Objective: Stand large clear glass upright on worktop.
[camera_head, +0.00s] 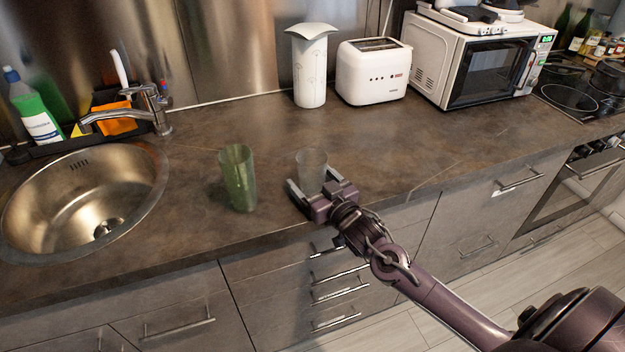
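A clear glass (312,165) stands upright on the brown worktop (410,150), near its front edge. My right gripper (311,176) reaches in from the right, low over the worktop's front edge. Its fingers are spread on either side of the clear glass. The left finger looks a little apart from the glass; contact at the right finger cannot be told. The gripper hides the lower part of the glass. A green glass (238,178) stands upright to the left of the gripper. My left gripper is not in view.
A round metal sink (45,222) with a faucet (150,108) is at the left. A white patterned vase (310,72), a white toaster (373,72) and a microwave (490,68) stand along the back. The worktop's middle is clear behind the glasses.

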